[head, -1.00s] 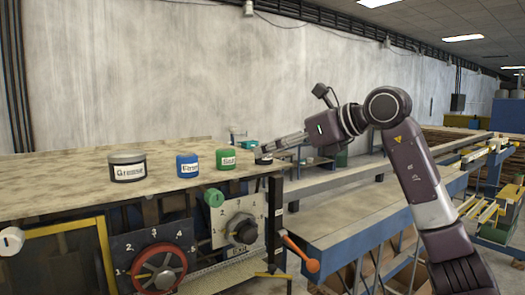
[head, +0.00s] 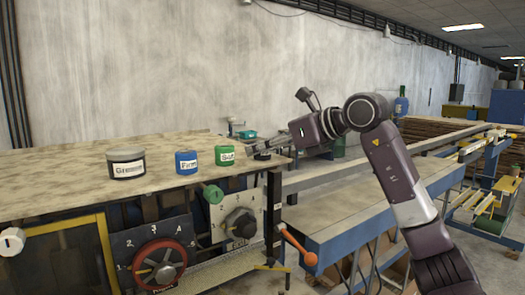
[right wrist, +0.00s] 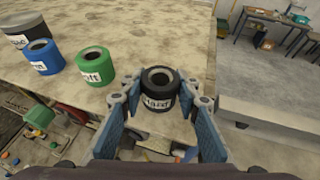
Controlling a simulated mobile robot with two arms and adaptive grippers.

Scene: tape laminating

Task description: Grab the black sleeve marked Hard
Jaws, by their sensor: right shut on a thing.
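The black sleeve marked Hard (right wrist: 158,101) stands at the table's right edge, between the fingers of my right gripper (right wrist: 158,108) in the right wrist view. The fingers are closed on its two sides, and its label faces my wrist. In the head view the black sleeve (head: 262,156) is small and partly covered by my right gripper (head: 268,149), which reaches in from the right. I cannot tell whether its bottom touches the tabletop. My left gripper is not in view.
A green sleeve marked Soft (head: 225,155), a blue sleeve marked Firm (head: 186,162) and a larger dark grey one (head: 127,164) stand to the left on the worn tabletop (head: 60,167). An orange-handled lever (head: 299,246) and dials are below the front edge.

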